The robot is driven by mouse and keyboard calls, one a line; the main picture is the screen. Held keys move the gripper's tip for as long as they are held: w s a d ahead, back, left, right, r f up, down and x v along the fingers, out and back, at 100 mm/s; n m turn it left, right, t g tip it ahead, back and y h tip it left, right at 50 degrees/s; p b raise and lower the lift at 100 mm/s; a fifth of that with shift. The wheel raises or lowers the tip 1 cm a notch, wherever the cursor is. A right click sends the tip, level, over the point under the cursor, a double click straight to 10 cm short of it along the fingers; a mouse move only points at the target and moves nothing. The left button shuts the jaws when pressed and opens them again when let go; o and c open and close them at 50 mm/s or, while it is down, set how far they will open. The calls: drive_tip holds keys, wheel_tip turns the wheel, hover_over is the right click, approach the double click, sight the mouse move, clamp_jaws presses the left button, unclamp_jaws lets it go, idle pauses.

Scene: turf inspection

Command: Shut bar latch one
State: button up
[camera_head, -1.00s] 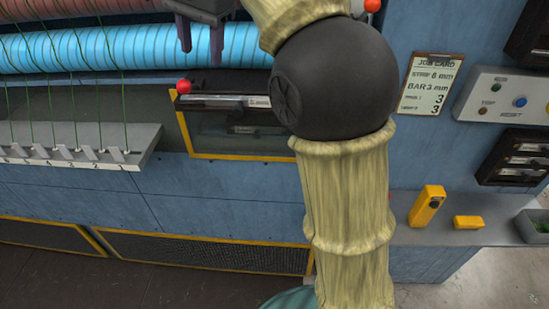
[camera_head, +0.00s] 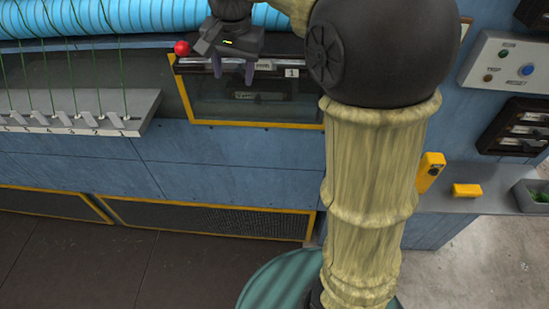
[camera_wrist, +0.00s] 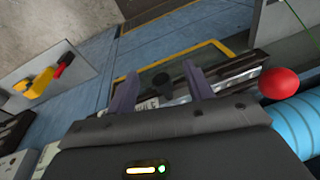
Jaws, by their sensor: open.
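A dark bar latch with a red ball (camera_head: 181,48) at its left end runs along the top of the yellow-framed window (camera_head: 204,103). A white label reading 1 (camera_head: 291,73) sits near its right part. My gripper (camera_head: 233,73) points down over the bar, its two purple fingers apart and nothing seen between them in the head view. In the wrist view my gripper (camera_wrist: 163,90) is open, with the bar (camera_wrist: 235,68) beyond and beside the fingers, and the red ball to the right (camera_wrist: 279,84). Contact with the bar cannot be told.
A ledge with green cords (camera_head: 85,122) stands left of the window. A blue ribbed roller (camera_head: 130,18) lies above. At right are a control panel (camera_head: 512,68), a yellow device (camera_head: 429,170), a yellow block (camera_head: 466,190) and a grey bin (camera_head: 536,198).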

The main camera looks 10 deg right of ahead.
drive_tip(key=s+d+f+n+b, duration=0.1)
drive_tip(key=s+f+b, duration=0.1)
drive_tip(key=f, duration=0.5)
drive_tip(key=s+d+f+n+b, duration=0.1)
drive_tip(key=f+b, duration=0.3)
drive_tip(key=f, duration=0.4)
drive_tip(key=s+d+f+n+b, duration=0.1)
drive_tip(key=s+d+f+b, duration=0.1)
drive_tip(key=f, duration=0.6)
drive_tip(key=shift+s+d+h+b, duration=0.3)
drive_tip(key=shift+s+b, duration=0.5)
drive_tip(key=shift+s, duration=0.2)
